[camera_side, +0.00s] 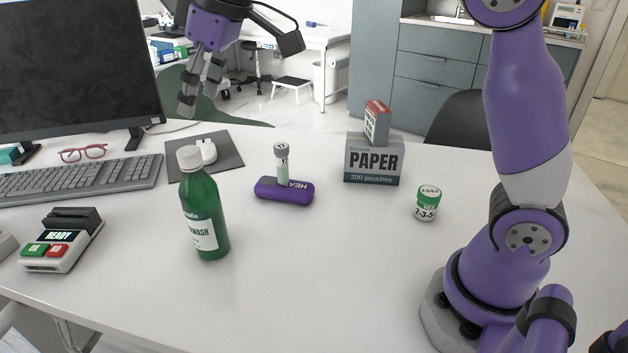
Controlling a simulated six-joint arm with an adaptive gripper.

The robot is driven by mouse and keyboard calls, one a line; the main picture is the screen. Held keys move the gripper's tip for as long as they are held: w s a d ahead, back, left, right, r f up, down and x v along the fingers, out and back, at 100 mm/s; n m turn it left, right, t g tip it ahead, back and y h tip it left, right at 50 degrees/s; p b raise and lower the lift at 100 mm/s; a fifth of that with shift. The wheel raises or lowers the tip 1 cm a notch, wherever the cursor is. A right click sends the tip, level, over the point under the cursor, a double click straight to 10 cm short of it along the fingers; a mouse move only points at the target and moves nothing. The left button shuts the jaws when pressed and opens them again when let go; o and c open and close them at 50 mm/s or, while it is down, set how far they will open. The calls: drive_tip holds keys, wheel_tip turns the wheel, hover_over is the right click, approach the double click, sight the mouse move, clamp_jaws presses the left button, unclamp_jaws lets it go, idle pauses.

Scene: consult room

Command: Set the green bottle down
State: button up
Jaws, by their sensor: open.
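The green bottle (204,212) with a white cap stands upright on the white table, left of the middle. Its white label is partly visible, ending in "WASH". My gripper (198,100) is in the air above the table, over the region of the bottle and the monitor. Its dark grey fingers point down and are apart, with nothing between them. It is clear of the bottle, which nothing holds.
A purple case (284,191) bears a small vial (281,162). A paper box (374,161) with a smaller box (377,122) on it stands behind. A card reader (62,240), keyboard (85,178) and monitor (75,65) are left. The front middle is bare.

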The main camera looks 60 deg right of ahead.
drive_tip(key=s+d+f+m, duration=0.1)
drive_tip(key=s+d+f, duration=0.2)
drive_tip(key=s, duration=0.3)
drive_tip(key=s+d+f+m+t+h, duration=0.1)
drive_tip(key=s+d+f+m, duration=0.1)
drive_tip(key=s, duration=0.4)
drive_tip(key=s+d+f+m+h, duration=0.1)
drive_tip(key=s+d+f+m, duration=0.1)
drive_tip(key=s+d+f, duration=0.2)
drive_tip(key=shift+s+d+f, duration=0.4)
drive_tip(key=shift+s+d, duration=0.2)
drive_tip(key=shift+s, duration=0.55)
